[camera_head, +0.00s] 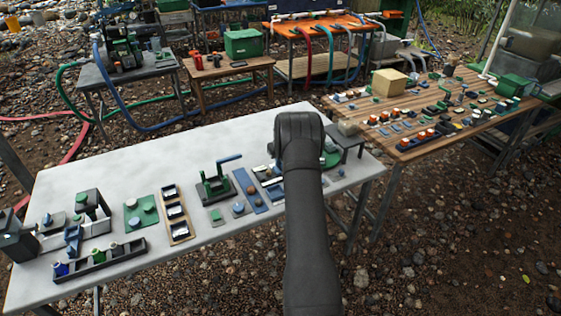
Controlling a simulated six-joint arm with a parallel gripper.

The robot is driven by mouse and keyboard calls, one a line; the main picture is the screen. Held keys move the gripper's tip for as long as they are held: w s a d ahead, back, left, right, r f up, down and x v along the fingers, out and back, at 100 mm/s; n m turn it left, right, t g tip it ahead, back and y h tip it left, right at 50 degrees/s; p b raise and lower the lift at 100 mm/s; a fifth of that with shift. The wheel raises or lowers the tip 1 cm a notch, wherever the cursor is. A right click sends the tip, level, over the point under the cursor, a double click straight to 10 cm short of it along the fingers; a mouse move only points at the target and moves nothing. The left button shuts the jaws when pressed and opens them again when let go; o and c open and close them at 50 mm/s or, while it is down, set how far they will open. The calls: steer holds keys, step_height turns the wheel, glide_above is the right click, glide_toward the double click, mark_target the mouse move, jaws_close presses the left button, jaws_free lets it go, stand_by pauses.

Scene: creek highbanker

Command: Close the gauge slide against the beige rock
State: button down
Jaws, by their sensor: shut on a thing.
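My arm reaches up from the bottom of the view, and its dark end stands over the right part of the white table (130,262). My gripper's fingers are hidden beneath it, so I cannot see them or what they touch. Just left of my arm lies a flat white, blue and dark fixture (266,176), partly covered; I cannot tell whether it is the gauge slide. A beige-grey block (347,127) sits on a small grey stand (345,141) right of my arm. I cannot tell whether it is the beige rock.
Left of my arm stand a blue board (247,186), a green device with a blue lever (215,186), a wooden-framed tray (177,213) and a long dark tray (99,260). A wooden table (408,154) with many small parts is at the right. The white table's back edge is mostly clear.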

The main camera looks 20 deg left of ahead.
steer(key=shift+s+a, duration=1.25)
steer(key=shift+a, duration=0.05)
steer(key=c, duration=1.5)
jaws_free()
steer(key=shift+s, duration=0.1)
step_height(320, 180, up, 7)
